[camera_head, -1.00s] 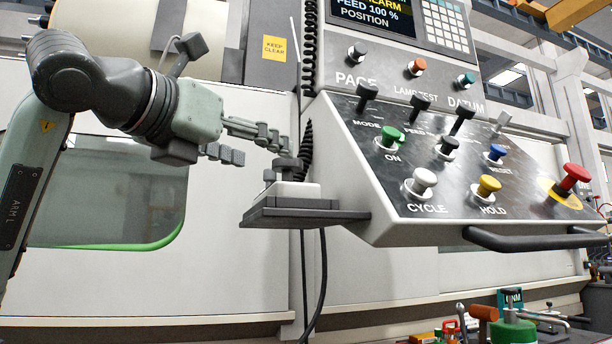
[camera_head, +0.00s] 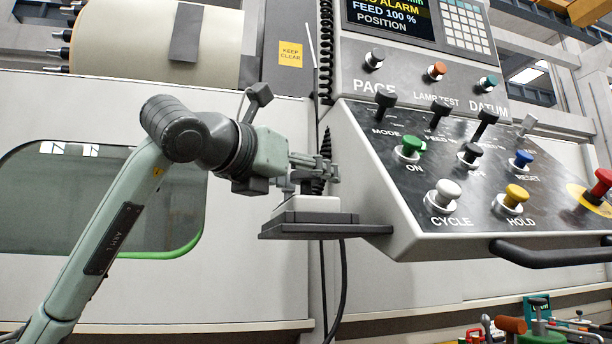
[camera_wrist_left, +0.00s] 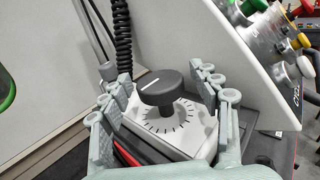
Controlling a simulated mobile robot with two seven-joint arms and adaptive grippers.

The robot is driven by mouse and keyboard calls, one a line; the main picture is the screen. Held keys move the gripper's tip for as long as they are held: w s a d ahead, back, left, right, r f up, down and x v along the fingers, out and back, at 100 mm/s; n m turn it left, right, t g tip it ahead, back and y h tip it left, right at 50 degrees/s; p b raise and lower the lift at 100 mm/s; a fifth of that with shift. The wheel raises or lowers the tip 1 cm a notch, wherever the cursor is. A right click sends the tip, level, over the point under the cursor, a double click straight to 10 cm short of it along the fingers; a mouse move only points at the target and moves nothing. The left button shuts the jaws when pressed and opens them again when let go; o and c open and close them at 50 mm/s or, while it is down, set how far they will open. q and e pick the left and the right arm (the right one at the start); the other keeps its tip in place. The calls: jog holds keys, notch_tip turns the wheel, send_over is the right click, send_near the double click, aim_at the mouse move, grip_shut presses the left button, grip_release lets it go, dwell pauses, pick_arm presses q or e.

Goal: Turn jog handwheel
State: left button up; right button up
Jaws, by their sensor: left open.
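The jog handwheel (camera_wrist_left: 158,88) shows in the left wrist view as a dark round knob with a white index line. It stands on a white box (camera_wrist_left: 180,140) whose top has a ring of black tick marks. In the head view the box (camera_head: 305,204) sits on a dark shelf (camera_head: 325,229) at the panel's left side, and the knob is largely hidden behind my fingers. My left gripper (camera_head: 325,170) is at the knob; in the wrist view its open fingers (camera_wrist_left: 157,76) stand on either side of the knob, with gaps visible. My right gripper is not in view.
The sloped control panel (camera_head: 440,190) with buttons and switches rises close right of the handwheel. A black coiled cable (camera_wrist_left: 122,40) hangs just behind it. A machine door with a window (camera_head: 100,200) lies to the left. Tools stand low at the right.

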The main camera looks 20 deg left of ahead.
pick_arm(q)
jog(key=c, duration=1.2)
jog(key=shift+o, duration=0.2)
jog(key=shift+w+f+m+h, duration=0.1)
jog(key=shift+m+h, duration=0.2)
jog(key=shift+h, duration=0.1)
jog(key=shift+a+m+g+h+b, duration=0.1)
jog(key=shift+m+g+h+b, duration=0.3)
jog(key=shift+m+h, duration=0.6)
jog(key=shift+g+h, duration=0.4)
jog(key=shift+h, duration=0.2)
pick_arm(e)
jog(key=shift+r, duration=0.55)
pick_arm(q)
jog(key=o, duration=1.2)
jog(key=shift+c, duration=0.2)
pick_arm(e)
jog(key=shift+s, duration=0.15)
